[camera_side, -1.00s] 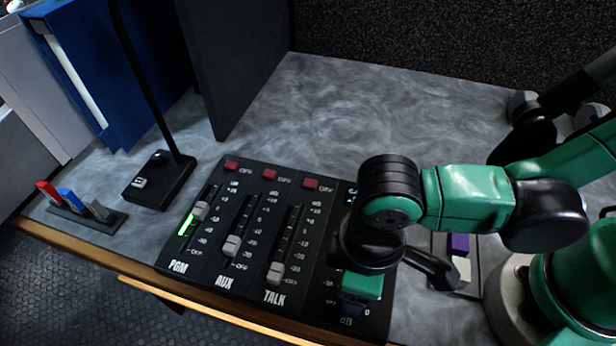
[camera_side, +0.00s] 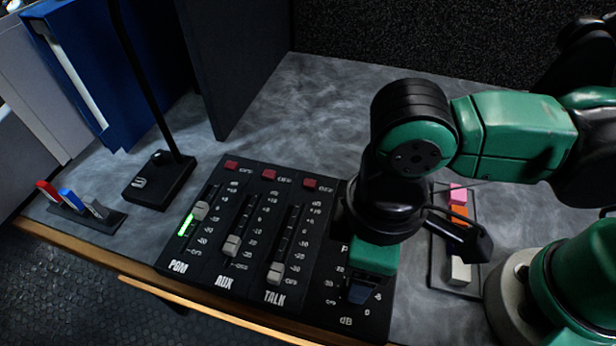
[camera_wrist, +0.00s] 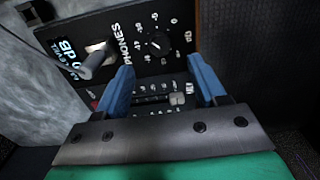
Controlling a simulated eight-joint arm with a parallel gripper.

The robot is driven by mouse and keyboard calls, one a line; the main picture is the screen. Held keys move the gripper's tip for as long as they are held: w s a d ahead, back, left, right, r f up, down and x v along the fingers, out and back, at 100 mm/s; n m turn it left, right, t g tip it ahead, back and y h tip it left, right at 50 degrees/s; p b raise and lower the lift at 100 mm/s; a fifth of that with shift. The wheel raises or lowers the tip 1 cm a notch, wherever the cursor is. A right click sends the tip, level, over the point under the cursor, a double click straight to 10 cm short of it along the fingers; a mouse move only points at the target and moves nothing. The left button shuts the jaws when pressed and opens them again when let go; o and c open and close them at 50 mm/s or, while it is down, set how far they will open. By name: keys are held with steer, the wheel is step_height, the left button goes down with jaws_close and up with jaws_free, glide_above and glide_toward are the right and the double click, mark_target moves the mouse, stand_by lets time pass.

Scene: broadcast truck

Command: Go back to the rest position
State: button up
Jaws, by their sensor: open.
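My gripper (camera_side: 360,292) is above the right end of the black audio panel (camera_side: 328,290) in the side view, pointing down. In the wrist view its two blue fingers (camera_wrist: 163,85) stand apart with nothing held between them. A fader with a pale cap (camera_wrist: 177,99) shows below and beyond the fingers. A black PHONES knob (camera_wrist: 158,45) and a metal toggle (camera_wrist: 96,60) lie ahead on the panel. In the side view my gripper hides much of the panel's right end.
The panel has PGM (camera_side: 201,211), AUX (camera_side: 232,245) and TALK (camera_side: 275,272) faders. A tray (camera_side: 441,270) of coloured blocks lies right. A black microphone base (camera_side: 160,180), a marker stand (camera_side: 105,221) and blue binders (camera_side: 100,60) are left.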

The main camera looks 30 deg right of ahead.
steer(key=w+d+r+m+t, duration=0.2)
steer(key=w+d+m+t, duration=0.1)
steer(key=d, duration=0.7)
steer(key=w+d+r+m+t, duration=0.2)
steer(key=w+d+m+t, duration=0.2)
steer(key=w+d+m, duration=0.2)
steer(key=w+d, duration=0.2)
steer(key=d, duration=0.2)
steer(key=shift+w+r, duration=0.15)
steer(key=shift+r, duration=0.2)
